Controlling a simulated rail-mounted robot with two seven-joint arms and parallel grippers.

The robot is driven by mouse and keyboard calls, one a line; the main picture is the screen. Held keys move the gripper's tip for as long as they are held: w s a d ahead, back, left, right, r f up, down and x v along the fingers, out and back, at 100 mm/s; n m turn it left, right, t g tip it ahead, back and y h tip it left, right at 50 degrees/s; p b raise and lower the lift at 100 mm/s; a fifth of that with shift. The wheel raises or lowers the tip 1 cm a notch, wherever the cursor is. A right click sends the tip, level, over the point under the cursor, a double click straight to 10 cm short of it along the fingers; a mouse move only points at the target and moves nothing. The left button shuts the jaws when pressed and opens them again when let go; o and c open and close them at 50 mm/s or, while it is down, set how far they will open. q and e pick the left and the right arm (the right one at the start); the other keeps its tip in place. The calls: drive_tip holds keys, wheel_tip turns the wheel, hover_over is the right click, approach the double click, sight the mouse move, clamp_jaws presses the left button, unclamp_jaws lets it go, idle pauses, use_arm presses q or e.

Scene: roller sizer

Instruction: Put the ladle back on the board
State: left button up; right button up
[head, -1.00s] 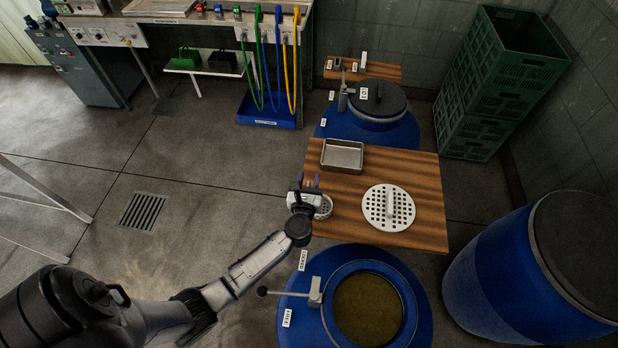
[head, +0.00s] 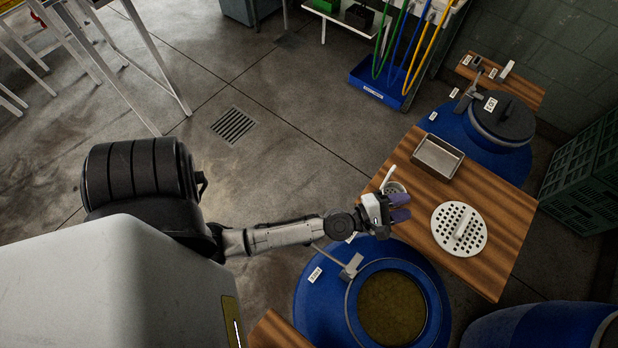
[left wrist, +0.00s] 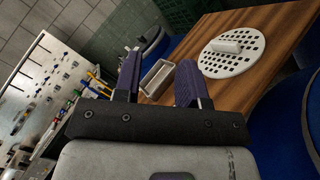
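The wooden board (head: 500,213) lies beside the open blue barrel (head: 312,300). A pale ladle (head: 390,178) with a perforated bowl is at the board's left edge, its handle pointing up in the head view; whether it rests fully on the wood is partly hidden. My left gripper (head: 399,207) is just below it in the head view, over the board's near left edge. Its purple fingers are apart with nothing between them in the left wrist view (left wrist: 158,85). My right gripper is not in view.
A metal tray (head: 438,158) and a white perforated disc (head: 459,229) with a handle lie on the board. A closed blue barrel (head: 455,130) stands behind, green crates (head: 585,178) at right. The floor left of the board is clear around a drain grate (head: 233,125).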

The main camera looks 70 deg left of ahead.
use_arm(q)
drive_tip(key=s+d+f+m+g+h, duration=0.1)
drive_tip(key=s+d+m+g, duration=0.1)
drive_tip(key=m, duration=0.4)
drive_tip(key=s+d+f+m+g+h, duration=0.1)
drive_tip(key=s+d+m+g+h, duration=0.1)
drive_tip(key=s+m+g, duration=0.2)
drive_tip(key=s+d+f+m+g+h, duration=0.1)
drive_tip(key=s+d+m+g+h, duration=0.1)
drive_tip(key=s+m, duration=0.3)
drive_tip(key=shift+s+d+f+m+g, duration=0.1)
drive_tip(key=shift+d+f+m+g, duration=0.1)
drive_tip(key=shift+m, duration=0.7)
drive_tip(key=shift+d+f+m+g, duration=0.1)
drive_tip(key=shift+d+m+g, duration=0.1)
drive_tip(key=shift+m, duration=0.7)
drive_tip(key=s+a+m+g+y, duration=0.2)
drive_tip(key=s, duration=0.2)
drive_tip(key=s+a+f+m+g+y, duration=0.1)
drive_tip(key=s+a+m+g+y, duration=0.1)
drive_tip(key=s+a+m, duration=0.1)
drive_tip(key=s+a+m+g+y, duration=0.2)
drive_tip(key=s+m, duration=0.1)
drive_tip(key=s, duration=0.3)
drive_tip(key=shift+a+f+g, duration=0.15)
drive_tip(key=shift+f+g, duration=0.15)
drive_tip(key=shift+g, duration=0.1)
